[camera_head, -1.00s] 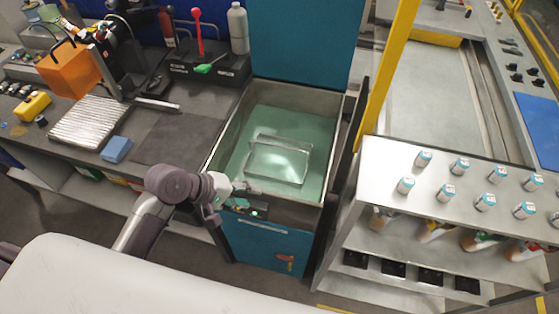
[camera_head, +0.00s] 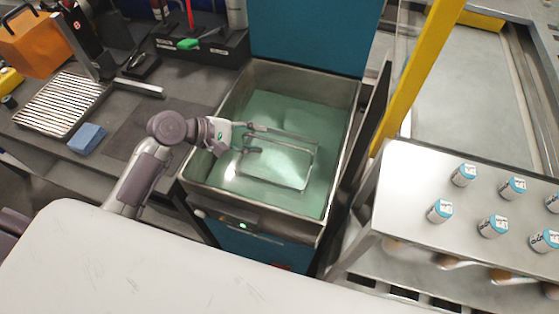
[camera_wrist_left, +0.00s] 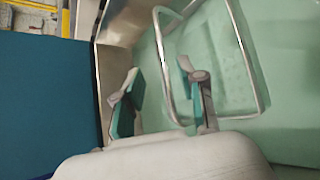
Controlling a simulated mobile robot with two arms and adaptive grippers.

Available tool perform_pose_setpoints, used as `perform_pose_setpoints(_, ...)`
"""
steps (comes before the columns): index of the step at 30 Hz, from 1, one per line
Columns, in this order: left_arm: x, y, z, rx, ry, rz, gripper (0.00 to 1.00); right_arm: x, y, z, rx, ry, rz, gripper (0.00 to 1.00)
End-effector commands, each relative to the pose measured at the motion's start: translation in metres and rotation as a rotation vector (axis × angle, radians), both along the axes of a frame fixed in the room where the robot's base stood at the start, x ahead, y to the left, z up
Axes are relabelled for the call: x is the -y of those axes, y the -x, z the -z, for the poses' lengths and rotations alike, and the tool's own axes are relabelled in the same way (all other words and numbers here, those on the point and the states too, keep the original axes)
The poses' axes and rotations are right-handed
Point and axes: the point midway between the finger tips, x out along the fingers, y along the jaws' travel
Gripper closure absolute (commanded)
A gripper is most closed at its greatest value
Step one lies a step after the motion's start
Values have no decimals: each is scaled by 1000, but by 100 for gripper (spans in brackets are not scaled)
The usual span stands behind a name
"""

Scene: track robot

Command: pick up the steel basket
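The steel basket (camera_head: 310,166) sits in the tank of green liquid (camera_head: 340,125); its thin wire frame shows, and the liquid blurs its lower parts. My left gripper (camera_head: 255,139) is over the tank, at the basket's left end. In the left wrist view the two fingers (camera_wrist_left: 158,98) of this gripper are spread apart. A wire bar of the basket (camera_wrist_left: 163,68) passes through the gap between them in the picture, nearer the right finger. I cannot tell whether a finger touches it. My right gripper is not in view.
The metal tank rim (camera_head: 215,115) surrounds the basket, with a blue panel (camera_head: 315,35) behind. A yellow post (camera_head: 415,75) and a steel shelf with several blue-capped bottles (camera_head: 440,210) stand right. A workbench with a blue sponge (camera_head: 87,138) is left.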

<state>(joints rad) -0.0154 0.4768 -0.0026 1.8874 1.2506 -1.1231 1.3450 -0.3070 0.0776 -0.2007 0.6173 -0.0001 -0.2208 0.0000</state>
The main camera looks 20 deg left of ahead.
Motion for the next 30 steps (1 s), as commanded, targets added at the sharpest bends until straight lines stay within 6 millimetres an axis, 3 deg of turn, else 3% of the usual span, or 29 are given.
perform_pose_setpoints(18, 46, -35, 45, 0, 1, 1, 60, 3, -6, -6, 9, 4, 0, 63)
perform_pose_setpoints(26, 48, -37, 47, 0, -2, 0, 60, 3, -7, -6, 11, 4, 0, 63)
perform_pose_setpoints(30, 48, -37, 47, 0, -2, 0, 80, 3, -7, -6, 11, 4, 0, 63)
